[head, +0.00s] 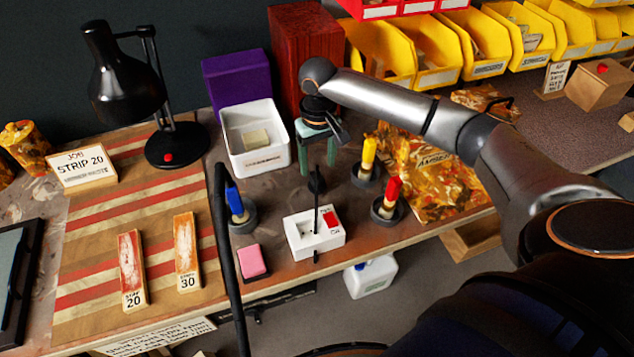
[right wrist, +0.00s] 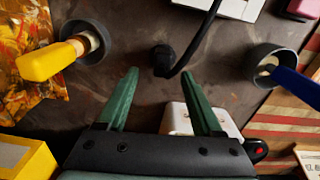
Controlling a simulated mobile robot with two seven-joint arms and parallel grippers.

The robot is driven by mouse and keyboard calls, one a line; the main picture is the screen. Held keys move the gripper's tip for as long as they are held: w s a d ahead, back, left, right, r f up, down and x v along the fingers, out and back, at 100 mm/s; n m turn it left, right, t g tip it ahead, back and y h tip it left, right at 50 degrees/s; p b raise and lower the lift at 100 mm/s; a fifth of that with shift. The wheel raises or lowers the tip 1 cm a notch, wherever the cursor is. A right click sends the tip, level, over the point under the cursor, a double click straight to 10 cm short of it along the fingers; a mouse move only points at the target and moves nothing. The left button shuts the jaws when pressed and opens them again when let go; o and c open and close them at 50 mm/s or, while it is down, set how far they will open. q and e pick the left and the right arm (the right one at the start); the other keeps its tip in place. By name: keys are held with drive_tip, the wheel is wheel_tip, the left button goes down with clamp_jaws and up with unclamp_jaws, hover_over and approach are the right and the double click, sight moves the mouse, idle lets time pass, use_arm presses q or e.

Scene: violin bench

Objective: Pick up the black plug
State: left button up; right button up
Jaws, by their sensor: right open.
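The black plug (head: 316,181) stands on the bench top just behind the white socket block (head: 315,232), with its black cable running forward over the block. In the right wrist view the plug (right wrist: 163,60) lies just beyond my fingertips, roughly between their lines, with the cable curving up and away. My right gripper (head: 318,165) points down above and just behind the plug; its green fingers, also in the right wrist view (right wrist: 160,72), are spread and empty. I see no contact with the plug. My left gripper is not in view.
Holders with a blue-handled tool (head: 236,202), a yellow-handled tool (head: 368,158) and a red-handled tool (head: 391,193) stand around the plug. A white bin (head: 273,171) is left of the gripper. A pink block (head: 252,261) lies near the front edge. A black tube rises at left.

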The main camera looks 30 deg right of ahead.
sight(317, 175)
drive_tip(key=f, duration=0.5)
drive_tip(key=shift+s+a, duration=0.2)
drive_tip(key=shift+c, duration=0.3)
clamp_jaws()
